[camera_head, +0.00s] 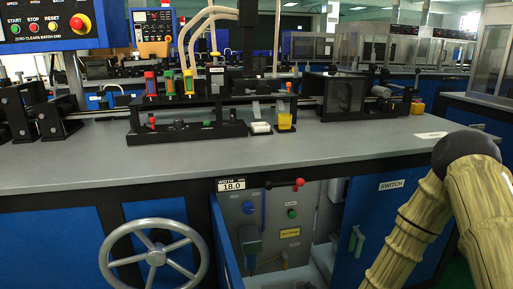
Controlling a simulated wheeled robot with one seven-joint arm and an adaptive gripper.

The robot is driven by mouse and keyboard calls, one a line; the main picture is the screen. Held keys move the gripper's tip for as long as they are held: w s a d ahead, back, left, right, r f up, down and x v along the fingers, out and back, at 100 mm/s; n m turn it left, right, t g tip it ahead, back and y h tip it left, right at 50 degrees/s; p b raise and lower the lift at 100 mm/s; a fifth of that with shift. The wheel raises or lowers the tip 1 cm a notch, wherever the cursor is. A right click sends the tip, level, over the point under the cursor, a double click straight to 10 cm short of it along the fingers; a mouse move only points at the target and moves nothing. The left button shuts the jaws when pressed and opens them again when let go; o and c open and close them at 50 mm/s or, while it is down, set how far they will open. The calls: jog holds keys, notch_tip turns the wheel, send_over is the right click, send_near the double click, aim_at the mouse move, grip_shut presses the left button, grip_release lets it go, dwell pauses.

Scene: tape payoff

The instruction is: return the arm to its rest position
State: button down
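My arm (470,195) shows at the right edge, in front of the bench. It has two pale yellow-brown, ribbed links that meet at a dark rounded joint near the bench's front edge. Both links run down out of the picture. My gripper is not in view, so I cannot see whether it is open or holds anything.
A grey bench (250,170) spans the view, with a machine assembly (190,128) on it. Below are a handwheel (154,255), an open cabinet (290,225) and a blue SWITCH door (385,225) beside my arm. A control panel (50,25) hangs upper left. The front benchtop is mostly clear.

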jog(key=s+f+n+g, duration=0.4)
jog(key=s+f+g, duration=0.1)
jog(key=s+f, duration=0.6)
jog(key=s+d+f+n+g+h, duration=0.1)
jog(key=s+d+f+n+g, duration=0.15)
jog(key=s, duration=0.65)
jog(key=s+d+f+n+g+h, duration=0.1)
jog(key=s+f+n+g, duration=0.15)
jog(key=s, duration=0.65)
jog(key=s+d+f+n+g+h, duration=0.1)
jog(key=s+d+n+g+h, duration=0.15)
jog(key=s, duration=0.75)
notch_tip(320, 180, up, 33)
jog(key=p, duration=3.3)
jog(key=shift+w+a+y, duration=0.2)
jog(key=shift+w+y, duration=0.2)
jog(key=shift+y, duration=0.05)
jog(key=shift+s+d+f+m, duration=0.1)
jog(key=shift+m, duration=0.25)
